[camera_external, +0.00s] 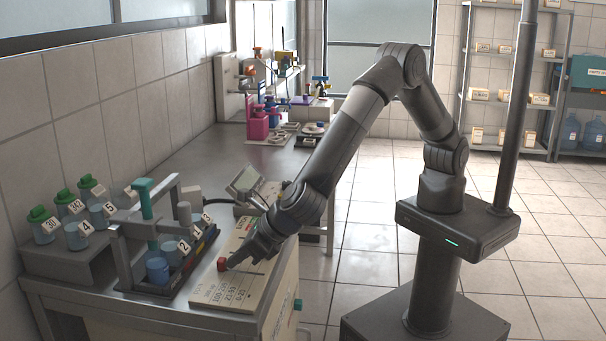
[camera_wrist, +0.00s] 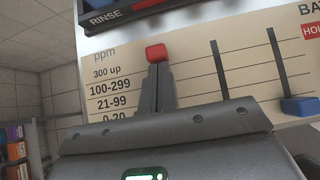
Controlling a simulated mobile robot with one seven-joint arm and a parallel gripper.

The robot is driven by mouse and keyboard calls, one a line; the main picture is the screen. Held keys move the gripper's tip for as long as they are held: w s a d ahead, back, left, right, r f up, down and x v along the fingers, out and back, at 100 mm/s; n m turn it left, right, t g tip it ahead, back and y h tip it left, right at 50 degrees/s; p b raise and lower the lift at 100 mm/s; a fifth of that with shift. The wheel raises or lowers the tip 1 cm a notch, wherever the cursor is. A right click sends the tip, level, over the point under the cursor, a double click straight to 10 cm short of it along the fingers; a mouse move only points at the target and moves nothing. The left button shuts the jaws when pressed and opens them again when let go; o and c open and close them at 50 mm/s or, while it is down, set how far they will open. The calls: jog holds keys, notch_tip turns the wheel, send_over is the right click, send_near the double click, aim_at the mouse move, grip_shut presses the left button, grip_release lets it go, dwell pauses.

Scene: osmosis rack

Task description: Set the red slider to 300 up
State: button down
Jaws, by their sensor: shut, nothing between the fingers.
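The red slider (camera_wrist: 156,53) shows in the wrist view at the top of its slot on the beige panel (camera_wrist: 205,62). It stands a little above the level of the "300 up" label (camera_wrist: 106,72). My gripper (camera_wrist: 157,68) is shut, with its fingertips just below the red slider, touching it or very close; I cannot tell which. The fingers hide the slot below. In the external view the red slider (camera_external: 222,264) sits on the sloped panel (camera_external: 238,288) at the tip of my gripper (camera_external: 230,266).
A blue slider (camera_wrist: 300,106) sits low in a slot at the right of the panel, beside another dark slot (camera_wrist: 218,68). A rack with bottles and a metal handle frame (camera_external: 118,262) stands left of the panel. The bench behind (camera_external: 185,152) has bare room.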

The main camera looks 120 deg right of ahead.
jog(key=shift+w+d, duration=0.15)
jog(key=shift+d, duration=0.1)
jog(key=s+a, duration=0.1)
jog(key=a, duration=0.1)
jog(key=s+a+r, duration=0.1)
jog(key=s+a, duration=0.1)
jog(key=shift+s, duration=0.25)
jog(key=v, duration=0.8)
jog(key=shift+s+r, duration=0.2)
jog(key=shift+s, duration=0.05)
jog(key=shift+a, duration=0.15)
